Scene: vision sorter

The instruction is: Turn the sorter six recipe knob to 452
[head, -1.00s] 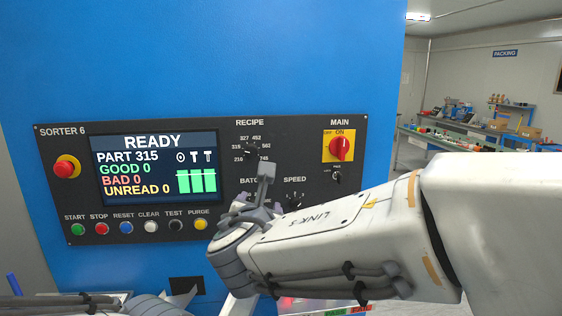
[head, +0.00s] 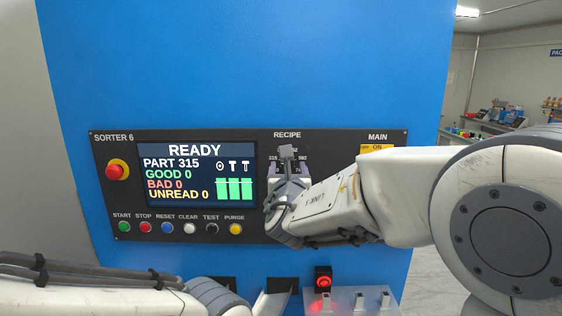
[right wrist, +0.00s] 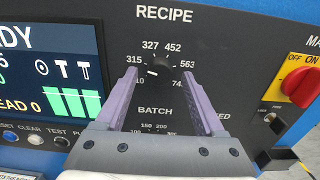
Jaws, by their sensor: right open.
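The black recipe knob (right wrist: 158,68) is on the sorter panel under the RECIPE label, ringed by numbers including 315, 327 and 452. Its white mark points left, nearest 315; 452 is at the upper right of the ring. My right gripper (right wrist: 161,72) is open, its two purple fingers on either side of the knob in the right wrist view. I cannot tell whether they touch it. In the head view the right gripper (head: 288,172) covers most of the knob. The screen (head: 197,172) reads READY and PART 315. My left gripper is out of view.
A batch dial (right wrist: 156,130) lies just below the recipe knob, partly hidden by my gripper. The red main switch (right wrist: 297,84) is to the right. A red stop button (head: 117,170) and a row of coloured buttons (head: 167,228) are to the left and below the screen.

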